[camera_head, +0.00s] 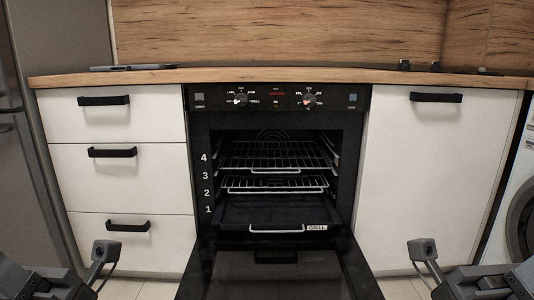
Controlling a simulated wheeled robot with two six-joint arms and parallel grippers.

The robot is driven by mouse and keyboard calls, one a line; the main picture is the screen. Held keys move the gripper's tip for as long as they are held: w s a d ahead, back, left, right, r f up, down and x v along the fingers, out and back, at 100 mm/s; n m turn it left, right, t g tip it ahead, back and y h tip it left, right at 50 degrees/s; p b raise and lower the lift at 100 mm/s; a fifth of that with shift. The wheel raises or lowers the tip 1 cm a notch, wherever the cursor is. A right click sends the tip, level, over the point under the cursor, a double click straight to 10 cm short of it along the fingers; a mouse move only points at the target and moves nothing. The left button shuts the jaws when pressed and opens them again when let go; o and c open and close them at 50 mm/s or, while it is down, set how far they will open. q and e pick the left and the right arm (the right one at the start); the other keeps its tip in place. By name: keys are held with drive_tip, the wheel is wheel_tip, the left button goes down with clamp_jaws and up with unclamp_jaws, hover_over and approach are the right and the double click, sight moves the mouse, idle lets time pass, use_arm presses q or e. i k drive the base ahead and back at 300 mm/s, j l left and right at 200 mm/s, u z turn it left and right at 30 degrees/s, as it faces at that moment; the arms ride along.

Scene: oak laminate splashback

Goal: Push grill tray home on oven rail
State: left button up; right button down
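The grill tray (262,212) is a black, shallow tray at the lowest level of the open oven, beside the number 1. Its front has a silver bar handle and a white "GRILL" label. How far its front stands out of the oven is hard to tell. The oven (278,111) is black, its door (262,276) folded down towards me. My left gripper (52,284) and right gripper (480,284) are at the bottom corners, well apart from the tray. Only dark housings and grey blocks on stalks show; I cannot make out the fingers.
Two wire racks sit above the tray, an upper rack (274,155) and a lower rack (275,184). White drawers (120,180) stand left of the oven and a white cupboard (420,170) stands right. The wooden worktop (160,77) runs above. The space above the lowered door is clear.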

sight(292, 212)
drive_tip(key=i+j+u, duration=0.25)
drive_tip(key=i, duration=0.15)
drive_tip(key=i+u, duration=0.25)
drive_tip(key=i, duration=0.2)
